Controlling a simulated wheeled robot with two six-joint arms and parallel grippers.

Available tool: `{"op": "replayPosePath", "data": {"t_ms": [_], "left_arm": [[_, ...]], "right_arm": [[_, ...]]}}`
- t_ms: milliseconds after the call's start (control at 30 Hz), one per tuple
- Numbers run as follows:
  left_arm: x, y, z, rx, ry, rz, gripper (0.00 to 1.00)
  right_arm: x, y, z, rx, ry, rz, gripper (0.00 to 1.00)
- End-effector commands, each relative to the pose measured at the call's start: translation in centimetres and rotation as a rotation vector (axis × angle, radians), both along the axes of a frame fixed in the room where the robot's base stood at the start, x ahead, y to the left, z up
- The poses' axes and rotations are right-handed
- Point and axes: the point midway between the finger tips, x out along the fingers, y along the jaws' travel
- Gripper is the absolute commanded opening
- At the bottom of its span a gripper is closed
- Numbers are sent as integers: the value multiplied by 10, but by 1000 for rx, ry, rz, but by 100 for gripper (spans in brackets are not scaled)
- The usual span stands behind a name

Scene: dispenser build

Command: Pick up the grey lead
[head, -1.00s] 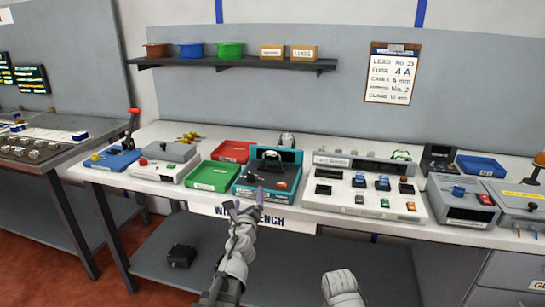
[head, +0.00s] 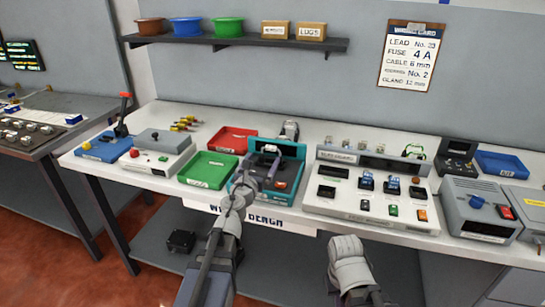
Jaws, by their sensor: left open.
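A small grey item (head: 289,130) stands at the back of the bench, just behind the teal station (head: 292,148). It may be the grey lead, but it is too small to tell. My left gripper (head: 251,182) is open at the front left of the teal station, its fingers pointing up the picture. It overlaps the station in the view, and I cannot tell whether they touch. The small grey item is beyond it, up and to the right. Only a grey link of my right arm shows, low in the middle; its fingers are not visible.
A red tray (head: 232,140) and a green tray (head: 208,168) lie left of the teal station. A wide white panel (head: 375,208) with switches stands right of it. A shelf (head: 236,42) hangs above.

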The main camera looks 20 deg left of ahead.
Motion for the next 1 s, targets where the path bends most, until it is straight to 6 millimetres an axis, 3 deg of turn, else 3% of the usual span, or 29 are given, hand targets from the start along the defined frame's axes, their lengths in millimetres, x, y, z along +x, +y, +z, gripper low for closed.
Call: {"op": "replayPosePath", "data": {"t_ms": [233, 467, 833, 1000], "left_arm": [[24, -1, 0, -2, 0, 0, 100], [30, -2, 0, -2, 0, 0, 100], [77, -9, 2, -3, 0, 1, 100], [78, -9, 2, -3, 0, 1, 100]], "right_arm": [[0, 0, 0, 0, 0, 0, 0], [0, 0, 0, 0, 0, 0, 0], [0, 0, 2, 0, 0, 0, 0], [0, 0, 2, 0, 0, 0, 0]]}}
